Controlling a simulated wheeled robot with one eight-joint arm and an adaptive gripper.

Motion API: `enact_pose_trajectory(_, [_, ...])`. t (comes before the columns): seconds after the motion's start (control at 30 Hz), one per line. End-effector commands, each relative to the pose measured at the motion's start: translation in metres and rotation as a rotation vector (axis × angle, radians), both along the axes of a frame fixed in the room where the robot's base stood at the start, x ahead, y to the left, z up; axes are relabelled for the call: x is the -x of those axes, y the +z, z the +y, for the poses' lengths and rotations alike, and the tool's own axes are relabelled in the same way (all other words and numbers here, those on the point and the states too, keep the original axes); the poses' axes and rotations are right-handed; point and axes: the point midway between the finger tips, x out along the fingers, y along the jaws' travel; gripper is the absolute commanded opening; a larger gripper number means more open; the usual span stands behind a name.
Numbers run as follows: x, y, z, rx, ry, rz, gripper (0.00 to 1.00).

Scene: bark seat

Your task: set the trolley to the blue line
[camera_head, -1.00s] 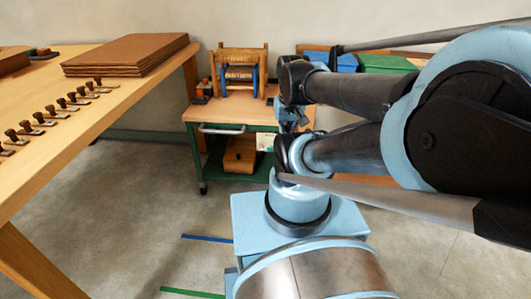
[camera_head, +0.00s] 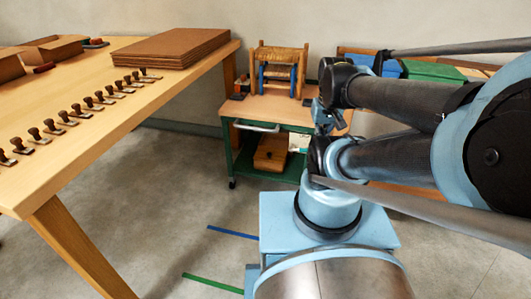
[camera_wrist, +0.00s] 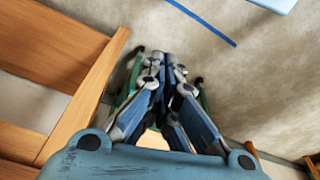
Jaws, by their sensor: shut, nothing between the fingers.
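The trolley (camera_head: 236,150) has a wooden top, a green frame, a pale bar handle (camera_head: 256,126) and dark casters. It stands near the back wall. The blue line (camera_head: 232,231) is on the floor in front of the trolley, with clear floor between them. It also shows at the top of the wrist view (camera_wrist: 203,23). My gripper (camera_wrist: 166,58) is shut and empty in the wrist view, with green parts, seemingly of the trolley, behind it on both sides. In the head view my arm hides the trolley's right side, and the fingertips are hard to make out.
A wooden table (camera_head: 60,150) with a row of stamps and stacked brown boards (camera_head: 180,46) fills the left. The trolley carries a wooden frame device (camera_head: 278,70) on top and a wooden box (camera_head: 271,154) below. A green line (camera_head: 213,283) lies nearer me.

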Motion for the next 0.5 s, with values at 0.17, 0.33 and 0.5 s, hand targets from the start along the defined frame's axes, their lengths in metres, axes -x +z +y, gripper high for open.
enact_pose_trajectory(0.17, [0.0,0.0,0.0,0.0,0.0,0.0,0.0])
enact_pose_trajectory(0.33, [0.0,0.0,0.0,0.0,0.0,0.0,0.0])
enact_pose_trajectory(0.5, [0.0039,0.0029,0.0001,0.0,0.002,-0.006,0.18])
